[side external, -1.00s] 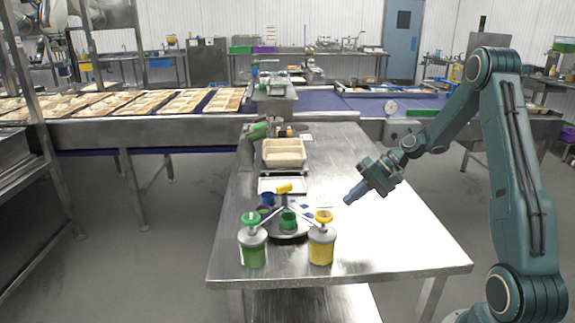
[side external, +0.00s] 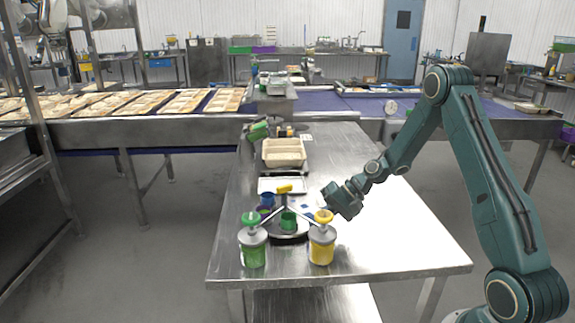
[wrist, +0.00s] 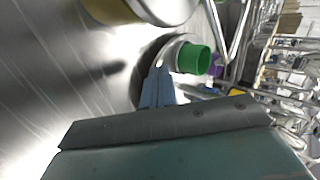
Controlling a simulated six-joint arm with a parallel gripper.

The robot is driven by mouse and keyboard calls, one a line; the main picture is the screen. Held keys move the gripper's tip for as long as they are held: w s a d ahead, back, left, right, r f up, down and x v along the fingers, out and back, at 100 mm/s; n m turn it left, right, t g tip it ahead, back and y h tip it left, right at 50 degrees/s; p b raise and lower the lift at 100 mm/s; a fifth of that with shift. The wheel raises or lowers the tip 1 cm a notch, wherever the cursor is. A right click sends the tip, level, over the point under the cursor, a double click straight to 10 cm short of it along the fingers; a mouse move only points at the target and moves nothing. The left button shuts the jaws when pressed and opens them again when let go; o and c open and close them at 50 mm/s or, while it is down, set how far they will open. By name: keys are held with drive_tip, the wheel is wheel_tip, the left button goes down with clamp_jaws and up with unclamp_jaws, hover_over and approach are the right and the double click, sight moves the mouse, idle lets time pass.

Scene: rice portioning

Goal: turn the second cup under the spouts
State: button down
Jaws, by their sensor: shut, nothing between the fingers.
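A round grey turntable (side external: 291,236) stands on the steel table between a green pump jar (side external: 252,250) and a yellow pump jar (side external: 321,250), whose spouts slant in over it. A green cup (side external: 288,221) sits on it at the front, under the spouts; it also shows in the wrist view (wrist: 193,58). My gripper (side external: 342,200) is just behind the yellow jar's knob. In the wrist view its shut, empty fingers (wrist: 158,68) point at the turntable's edge beside the green cup. I cannot tell whether they touch.
A yellow handle (side external: 284,188) stands above the turntable's back. A beige tray (side external: 284,153) lies farther back on the table. The table's right side (side external: 400,240) is clear. A conveyor (side external: 190,131) with several food trays crosses behind.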

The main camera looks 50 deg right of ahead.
drive_tip(key=shift+w+a, duration=0.75)
drive_tip(key=shift+a, duration=0.1)
drive_tip(key=shift+w+a, duration=0.2)
drive_tip(key=shift+a, duration=0.3)
drive_tip(key=shift+w+a, duration=0.15)
drive_tip(key=shift+a, duration=0.35)
drive_tip(key=shift+s+d, duration=0.5)
drive_tip(key=shift+s, duration=0.05)
drive_tip(key=shift+s+d+r, duration=0.2)
drive_tip(key=shift+s+d, duration=0.9)
drive_tip(key=shift+d, duration=0.15)
drive_tip(key=v, duration=0.9)
drive_tip(key=shift+s+a, duration=0.2)
drive_tip(key=shift+s, duration=0.2)
